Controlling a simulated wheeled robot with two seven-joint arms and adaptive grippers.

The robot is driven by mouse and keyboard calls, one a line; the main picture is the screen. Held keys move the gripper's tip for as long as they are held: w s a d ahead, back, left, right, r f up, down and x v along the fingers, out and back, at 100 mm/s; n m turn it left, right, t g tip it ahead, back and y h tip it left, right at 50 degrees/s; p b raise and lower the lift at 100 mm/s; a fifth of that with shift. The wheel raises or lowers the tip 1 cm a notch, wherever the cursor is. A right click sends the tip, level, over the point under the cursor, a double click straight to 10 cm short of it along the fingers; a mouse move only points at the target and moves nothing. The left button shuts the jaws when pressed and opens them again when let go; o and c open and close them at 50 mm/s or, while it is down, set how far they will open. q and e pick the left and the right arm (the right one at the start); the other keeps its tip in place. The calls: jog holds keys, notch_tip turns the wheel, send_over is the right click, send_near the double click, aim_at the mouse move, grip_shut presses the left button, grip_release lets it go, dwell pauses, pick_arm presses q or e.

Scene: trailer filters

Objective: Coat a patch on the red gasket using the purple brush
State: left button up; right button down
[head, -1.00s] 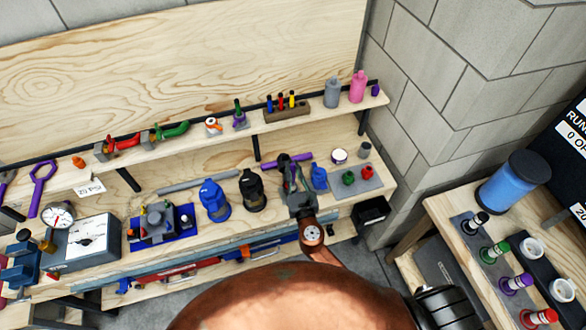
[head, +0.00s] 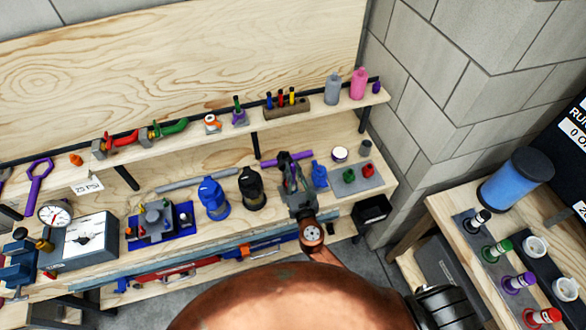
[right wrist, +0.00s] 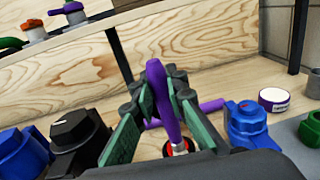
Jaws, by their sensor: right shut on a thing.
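My right gripper (head: 292,180) is over the workbench, between the black filter housing and the small blue one. In the right wrist view my right gripper (right wrist: 162,108) has its green-padded fingers shut on the purple brush (right wrist: 160,85), whose handle stands nearly upright. A small red and pale part, possibly the red gasket (right wrist: 179,147), shows low between the fingers; it is mostly hidden. I cannot tell whether the brush tip touches it. In the head view the gripper hides the brush and the spot below. My left gripper is not in view.
A purple bar (head: 287,158) lies behind the gripper. A black housing (head: 252,189), a blue housing (head: 214,198) and a small blue filter (head: 319,175) stand close by. A grey mat (head: 368,182) with red and green pieces lies right. The shelf (head: 225,128) runs above.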

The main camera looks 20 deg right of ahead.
jog(key=shift+f+b, duration=0.35)
jog(key=shift+f, duration=0.1)
jog(key=shift+w+r, duration=0.1)
jog(key=shift+w, duration=0.05)
